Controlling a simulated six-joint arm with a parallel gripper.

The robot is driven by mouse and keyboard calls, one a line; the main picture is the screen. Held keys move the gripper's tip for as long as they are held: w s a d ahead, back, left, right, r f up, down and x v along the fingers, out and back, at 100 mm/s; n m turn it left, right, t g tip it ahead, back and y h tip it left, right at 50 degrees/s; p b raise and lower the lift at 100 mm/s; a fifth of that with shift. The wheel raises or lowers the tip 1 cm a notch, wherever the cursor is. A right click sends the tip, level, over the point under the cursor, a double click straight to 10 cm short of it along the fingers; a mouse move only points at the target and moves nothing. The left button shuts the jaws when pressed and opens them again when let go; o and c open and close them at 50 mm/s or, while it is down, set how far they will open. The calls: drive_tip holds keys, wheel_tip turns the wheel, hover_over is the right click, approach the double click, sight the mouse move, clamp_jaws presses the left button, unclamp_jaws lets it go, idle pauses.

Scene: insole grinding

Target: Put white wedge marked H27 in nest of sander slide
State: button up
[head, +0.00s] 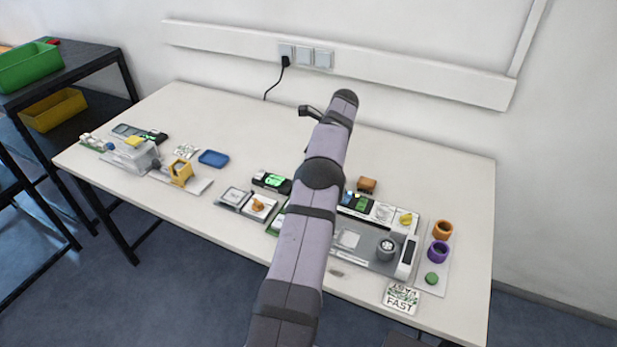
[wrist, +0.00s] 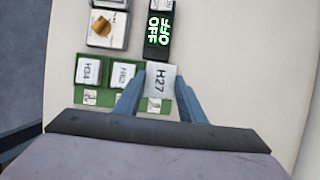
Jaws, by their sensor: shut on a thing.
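The white wedge marked H27 (wrist: 160,82) shows in the wrist view between the two blue fingers of my gripper (wrist: 160,100). My gripper is shut on it. The green rack (wrist: 73,99) lies below and beside it, with white wedges marked H34 (wrist: 88,71) and N12 (wrist: 123,75) at the left. I cannot tell whether H27 is clear of the rack. In the head view my arm hides the gripper and most of the rack. I cannot clearly identify the sander slide's nest; a small yellow holder (head: 181,170) stands in front of the grey machine (head: 134,154) at the left.
A black box reading OFF (wrist: 159,35) stands just beyond the wedge. A tray with an orange piece (wrist: 103,25) is left of it. A blue tray (head: 213,158) lies farther left. At the right are a grey station (head: 369,250) and coloured rings. Mid-table at the back is clear.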

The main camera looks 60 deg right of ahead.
wheel_tip(320, 180, up, 2)
drive_tip(key=shift+s+r+p, duration=0.1)
drive_tip(key=shift+s+p, duration=0.2)
drive_tip(key=shift+s, duration=0.2)
drive_tip(key=s+a+f+p, duration=0.1)
drive_tip(key=s+a+p, duration=0.3)
drive_tip(key=s, duration=0.5)
drive_tip(key=s+a+f+p, duration=0.1)
drive_tip(key=s+a+p, duration=0.3)
drive_tip(key=s+a, duration=0.4)
drive_tip(key=shift+s+a+f, duration=0.35)
drive_tip(key=shift+s+a, duration=0.05)
drive_tip(key=shift+s, duration=0.65)
drive_tip(key=shift+f, duration=0.2)
drive_tip(key=shift+f+b, duration=2.05)
drive_tip(key=shift+f, duration=0.1)
drive_tip(key=shift+p, duration=0.9)
drive_tip(key=shift+f, duration=0.55)
idle(0.8)
